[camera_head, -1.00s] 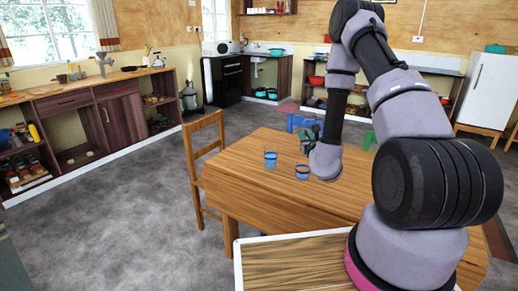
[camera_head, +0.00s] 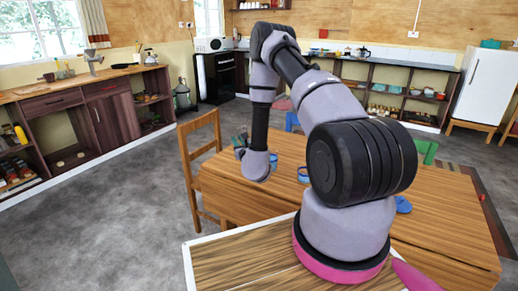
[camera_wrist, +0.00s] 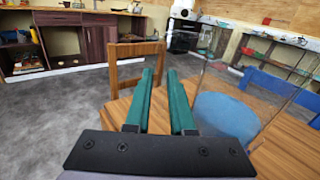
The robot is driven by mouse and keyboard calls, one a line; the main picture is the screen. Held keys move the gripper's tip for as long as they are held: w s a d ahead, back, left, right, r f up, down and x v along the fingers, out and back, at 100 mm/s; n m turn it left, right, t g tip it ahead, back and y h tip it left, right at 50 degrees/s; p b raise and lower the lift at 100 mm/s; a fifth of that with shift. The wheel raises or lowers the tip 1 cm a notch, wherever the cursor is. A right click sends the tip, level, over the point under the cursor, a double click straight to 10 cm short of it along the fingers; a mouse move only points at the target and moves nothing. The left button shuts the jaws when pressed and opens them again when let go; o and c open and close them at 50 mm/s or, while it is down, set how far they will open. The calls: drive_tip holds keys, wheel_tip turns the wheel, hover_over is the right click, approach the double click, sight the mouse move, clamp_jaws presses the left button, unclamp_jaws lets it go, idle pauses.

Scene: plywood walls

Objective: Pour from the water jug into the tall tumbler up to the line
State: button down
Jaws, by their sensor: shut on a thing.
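My gripper (camera_wrist: 160,76), with two green fingers, points away over the table in the wrist view. It is shut on the water jug; the grip itself is hard to see. The clear jug (camera_wrist: 268,84), with blue water (camera_wrist: 226,112) low inside, shows right of the fingers. In the head view my gripper (camera_head: 241,140) is at the table's left side, mostly behind my wrist, and the jug is not clearly seen there. No fill line can be made out.
The wooden table (camera_head: 225,186) bears the tumblers. A wooden chair (camera_head: 187,165) stands at its left edge, close to my gripper; it also shows in the wrist view (camera_wrist: 124,50). A blue thing (camera_head: 403,204) lies on the table to the right. A green chair (camera_head: 425,150) stands behind.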

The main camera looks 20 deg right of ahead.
sight(243, 127)
drive_tip(key=w+a+f, duration=0.1)
drive_tip(key=w+f, duration=0.1)
drive_tip(key=f, duration=0.1)
drive_tip(key=w+a+f, duration=0.1)
drive_tip(key=f, duration=0.2)
drive_tip(key=w+a+f, duration=0.2)
drive_tip(key=f, duration=0.2)
drive_tip(key=shift+w, duration=0.3)
drive_tip(key=d+r+m, duration=0.3)
drive_tip(key=r+m, duration=0.1)
drive_tip(key=r, duration=0.2)
drive_tip(key=s+d+r+m+t+h, duration=0.1)
drive_tip(key=d+r+m, duration=0.2)
drive_tip(key=r+m, duration=0.2)
drive_tip(key=shift+s+r+t, duration=0.15)
drive_tip(key=shift+r+t, duration=0.15)
drive_tip(key=shift+r, duration=0.25)
drive_tip(key=shift+d+r+m, duration=0.1)
drive_tip(key=shift+r+m, duration=0.05)
drive_tip(key=shift+m, duration=0.15)
drive_tip(key=shift+s+d+r+m+h+p, duration=0.15)
drive_tip(key=shift+d+m+h+p, duration=0.1)
drive_tip(key=shift+m, duration=0.25)
drive_tip(key=shift+d+r+m+h+p, duration=0.1)
drive_tip(key=shift+d+r+m+h, duration=0.1)
drive_tip(key=shift+m, duration=0.3)
idle(1.3)
